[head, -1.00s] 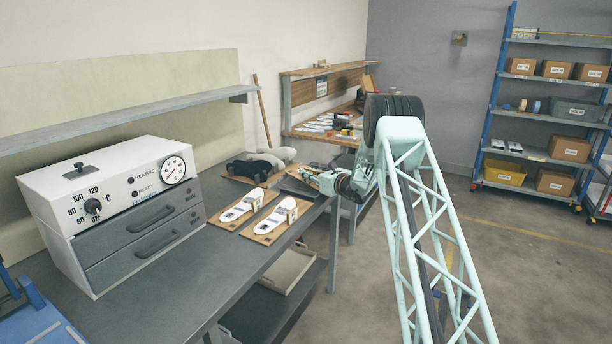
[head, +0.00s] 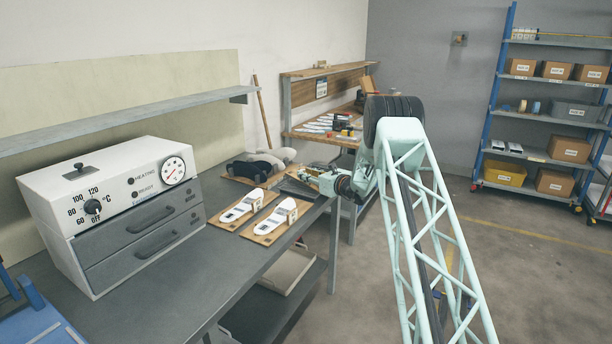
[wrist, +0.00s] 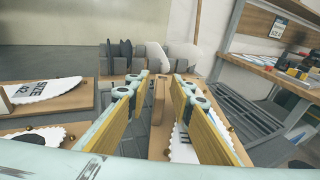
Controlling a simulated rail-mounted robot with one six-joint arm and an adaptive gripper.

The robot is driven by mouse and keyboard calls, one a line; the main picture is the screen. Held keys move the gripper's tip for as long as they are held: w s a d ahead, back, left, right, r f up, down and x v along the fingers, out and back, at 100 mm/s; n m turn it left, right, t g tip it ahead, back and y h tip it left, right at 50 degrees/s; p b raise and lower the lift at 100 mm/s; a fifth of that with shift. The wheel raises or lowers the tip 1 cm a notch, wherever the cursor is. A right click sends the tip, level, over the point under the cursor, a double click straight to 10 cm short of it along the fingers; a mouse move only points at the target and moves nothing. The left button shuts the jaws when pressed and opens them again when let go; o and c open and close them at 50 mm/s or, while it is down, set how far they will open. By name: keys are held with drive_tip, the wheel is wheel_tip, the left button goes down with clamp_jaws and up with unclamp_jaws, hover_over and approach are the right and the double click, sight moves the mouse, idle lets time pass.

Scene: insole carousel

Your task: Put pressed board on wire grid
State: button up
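My gripper (wrist: 161,78) has two yellow-padded fingers, which stand apart with visible gaps on both sides of a wooden upright (wrist: 159,97). The upright belongs to a wooden board with a white insole (wrist: 184,146), low between and under the fingers; the right finger hides part of it. The dark slatted wire grid (wrist: 243,112) shows on both sides of this board. I cannot tell whether the board fully rests on it. In the head view the grid (head: 296,188) lies at the table's far right end, beside my gripper (head: 310,173).
Two more boards with white insoles, one left (head: 240,208) and one right (head: 275,222), lie on the grey table (head: 185,285). A heater box (head: 115,185) stands at left. Dark and pale rounded forms (head: 258,166) stand behind the grid. A cluttered wooden bench (head: 318,136) is farther back.

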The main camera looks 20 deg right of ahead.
drive_tip(key=shift+s+r, duration=0.1)
drive_tip(key=shift+r, duration=0.05)
drive_tip(key=p+v, duration=0.1)
drive_tip(key=v, duration=1.1)
drive_tip(key=shift+p, duration=0.35)
